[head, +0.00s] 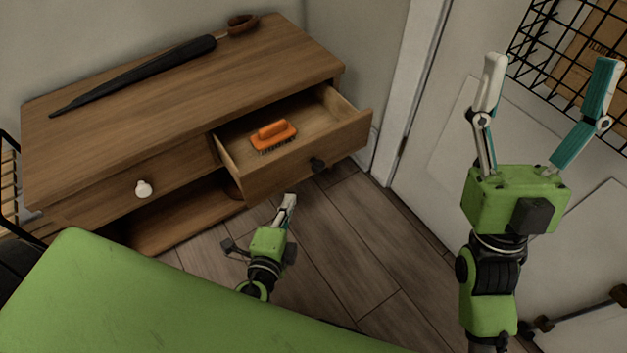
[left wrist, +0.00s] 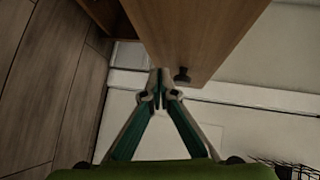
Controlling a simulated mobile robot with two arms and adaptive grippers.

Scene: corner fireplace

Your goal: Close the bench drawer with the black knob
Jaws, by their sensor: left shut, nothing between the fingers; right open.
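The wooden bench (head: 150,95) stands against the wall. Its right drawer (head: 345,140) is pulled open and has a black knob (head: 317,164) on its front. An orange brush (head: 273,136) lies inside it. My left gripper (head: 290,198) is shut and empty, in front of the drawer and a little below and left of the knob in the head view. In the left wrist view, its closed fingertips (left wrist: 160,72) appear close beside the drawer front (left wrist: 195,35) and the black knob (left wrist: 182,75); I cannot tell whether they touch. My right gripper (head: 548,65) is open and empty, far to the right.
A closed left drawer has a white knob (head: 143,188), with an open shelf (head: 185,215) below. A black umbrella (head: 140,75) lies on the bench top. A white door (head: 440,130) and black wire rack (head: 540,45) are at right. Floor before the open drawer is clear.

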